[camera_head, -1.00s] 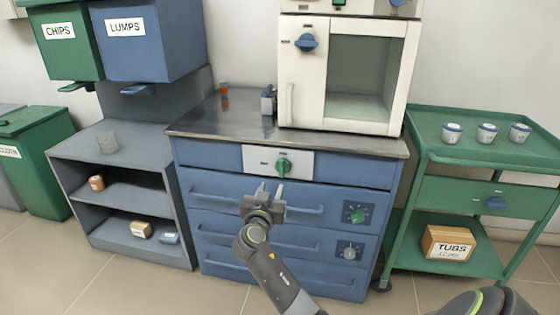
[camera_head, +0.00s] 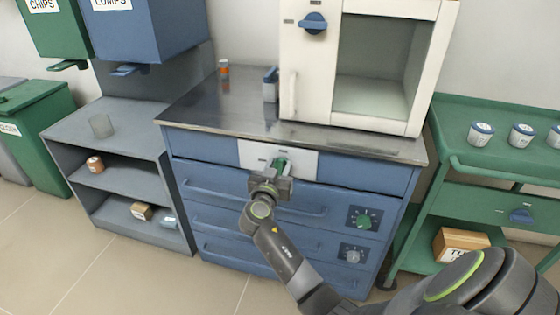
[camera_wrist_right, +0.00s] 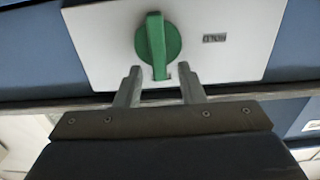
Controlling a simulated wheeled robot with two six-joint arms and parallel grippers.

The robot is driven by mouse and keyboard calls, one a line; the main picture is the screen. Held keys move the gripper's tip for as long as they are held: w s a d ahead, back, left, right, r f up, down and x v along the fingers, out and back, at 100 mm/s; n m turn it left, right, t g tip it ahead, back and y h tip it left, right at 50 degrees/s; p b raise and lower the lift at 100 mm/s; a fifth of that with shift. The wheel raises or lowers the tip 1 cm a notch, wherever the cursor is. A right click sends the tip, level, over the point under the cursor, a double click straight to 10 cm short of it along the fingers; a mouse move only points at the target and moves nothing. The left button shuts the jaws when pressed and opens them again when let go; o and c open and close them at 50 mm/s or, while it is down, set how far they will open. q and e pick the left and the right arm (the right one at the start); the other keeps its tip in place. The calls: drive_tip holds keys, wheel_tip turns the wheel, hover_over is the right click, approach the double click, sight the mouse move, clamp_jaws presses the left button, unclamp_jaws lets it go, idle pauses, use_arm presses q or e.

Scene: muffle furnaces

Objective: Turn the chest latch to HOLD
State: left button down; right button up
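The chest latch is a green knob (camera_head: 277,165) on a white plate (camera_head: 306,160) at the top front of the blue chest (camera_head: 205,148). In the right wrist view the green knob (camera_wrist_right: 157,46) has its bar pointing down the picture, and a small dark label (camera_wrist_right: 214,38) sits to its right, too blurred to read surely. My right gripper (camera_head: 272,176) is at the knob. In the right wrist view its fingers (camera_wrist_right: 158,72) are open, one on each side of the bar's lower end, with gaps visible. My left gripper is not in view.
A white furnace (camera_head: 428,80) with a blue knob stands on the chest's metal top (camera_head: 215,105). Lower drawers have a green dial (camera_head: 364,218) and a grey dial (camera_head: 352,253). A grey shelf (camera_head: 70,150) stands left, a green trolley (camera_head: 470,180) right.

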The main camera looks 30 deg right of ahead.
clamp_jaws()
